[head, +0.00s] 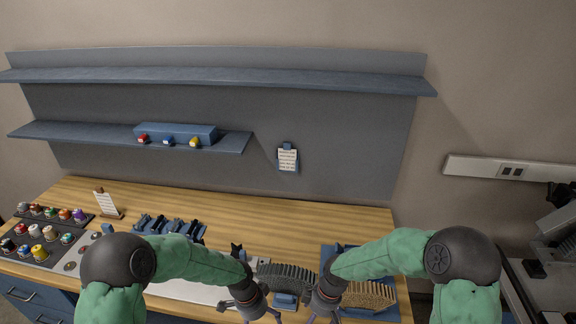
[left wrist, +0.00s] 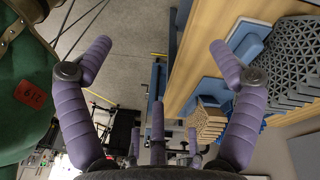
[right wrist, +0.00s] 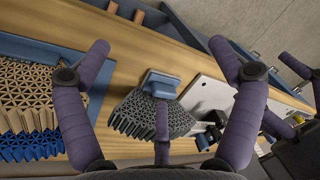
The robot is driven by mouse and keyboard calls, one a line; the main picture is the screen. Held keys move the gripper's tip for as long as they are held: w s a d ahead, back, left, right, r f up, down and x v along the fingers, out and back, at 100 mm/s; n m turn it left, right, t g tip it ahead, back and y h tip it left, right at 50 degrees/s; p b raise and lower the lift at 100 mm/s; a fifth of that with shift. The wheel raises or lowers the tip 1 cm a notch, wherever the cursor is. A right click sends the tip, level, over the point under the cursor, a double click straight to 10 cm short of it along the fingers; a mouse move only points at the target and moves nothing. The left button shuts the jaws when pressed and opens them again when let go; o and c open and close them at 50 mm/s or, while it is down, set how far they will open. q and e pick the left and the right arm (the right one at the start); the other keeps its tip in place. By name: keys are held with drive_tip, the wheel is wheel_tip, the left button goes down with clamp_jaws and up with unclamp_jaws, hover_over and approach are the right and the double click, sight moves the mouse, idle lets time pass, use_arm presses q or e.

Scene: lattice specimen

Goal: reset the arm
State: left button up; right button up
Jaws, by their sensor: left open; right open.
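My left gripper (head: 264,314) is at the front edge of the bench, with its fingers partly cut off by the frame. A grey lattice specimen (head: 288,276) with a blue block (right wrist: 161,82) shows between the two arms. It (right wrist: 150,112) appears between the right fingers in the wrist view; I cannot tell how far below.
Tan lattice pieces (head: 368,294) lie in a blue tray (head: 340,252) at right, partly behind my right arm. A row of blue holders (head: 168,227), a small card stand (head: 106,204) and several coloured jars (head: 37,231) stand at left.

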use_arm(q)
drive_tip(key=s+a+f+n+h, duration=0.2)
drive_tip(key=s+a+f+n, duration=0.1)
drive_tip(key=s+f+n, duration=1.4)
use_arm(e)
drive_tip(key=s+d+f+m+y, duration=0.2)
drive_tip(key=s+d+f+m, duration=0.1)
drive_tip(key=s+f+m, duration=1.25)
use_arm(q)
wheel_tip(320, 180, down, 13)
drive_tip(key=w+d+m+t+b, duration=0.1)
drive_tip(key=m+b, duration=0.1)
drive_tip(key=b, duration=1.5)
use_arm(e)
wheel_tip(320, 180, down, 16)
drive_tip(key=a+n+t, duration=0.1)
drive_tip(key=n, duration=0.1)
drive_tip(key=shift+s+n, duration=0.35)
use_arm(q)
drive_tip(key=shift+d, duration=0.1)
use_arm(e)
drive_tip(key=shift+a, duration=0.1)
